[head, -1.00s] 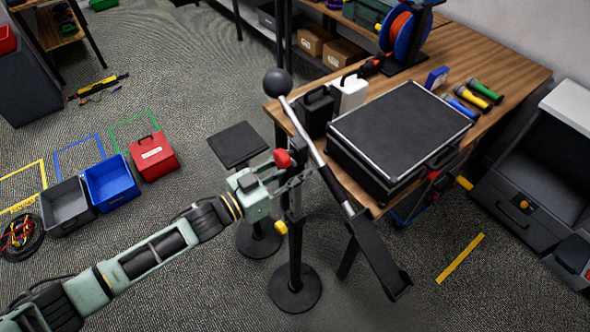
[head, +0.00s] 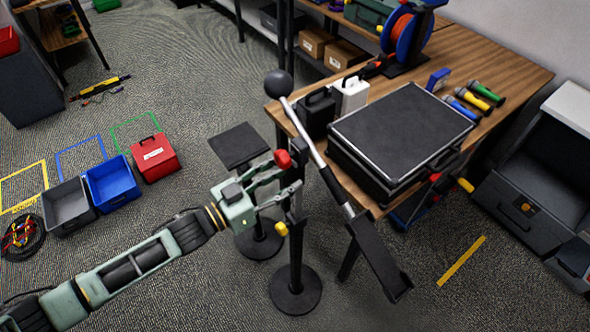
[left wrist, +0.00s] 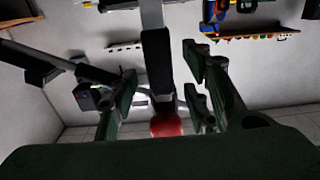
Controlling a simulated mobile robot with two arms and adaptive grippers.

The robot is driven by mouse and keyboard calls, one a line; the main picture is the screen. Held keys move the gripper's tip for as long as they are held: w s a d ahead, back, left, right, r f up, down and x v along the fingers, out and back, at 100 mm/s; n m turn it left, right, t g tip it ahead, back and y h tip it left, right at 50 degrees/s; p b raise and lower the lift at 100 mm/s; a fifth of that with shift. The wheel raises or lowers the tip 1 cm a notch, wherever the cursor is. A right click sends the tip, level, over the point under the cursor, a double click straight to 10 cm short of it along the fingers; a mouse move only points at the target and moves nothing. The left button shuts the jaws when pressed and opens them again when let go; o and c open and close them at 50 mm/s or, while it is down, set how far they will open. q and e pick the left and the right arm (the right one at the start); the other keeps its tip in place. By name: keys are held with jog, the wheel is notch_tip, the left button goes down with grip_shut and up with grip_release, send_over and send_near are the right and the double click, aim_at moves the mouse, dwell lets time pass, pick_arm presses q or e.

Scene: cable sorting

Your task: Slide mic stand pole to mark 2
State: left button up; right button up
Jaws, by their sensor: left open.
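The mic stand (head: 296,270) has a round black base on the floor, an upright black pole, a red knob (head: 283,158) high up and a yellow knob (head: 281,229) lower down. A silver boom (head: 313,140) with a black ball at one end slants across its top. My left gripper (head: 288,177) is open, its fingertips close to the pole just below the red knob. In the left wrist view, the dark pole (left wrist: 156,65) and red knob (left wrist: 166,126) show between the spread fingers (left wrist: 160,95). I cannot make out any numbered mark. My right gripper is out of view.
A wooden table (head: 520,70) with a black case (head: 400,130) stands close on the right. A second black stand (head: 237,146) is just behind on the left. Grey, blue (head: 112,184) and red bins lie further left. Floor in front is clear.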

pick_arm(q)
jog(key=v, duration=0.8)
jog(key=shift+r, duration=0.1)
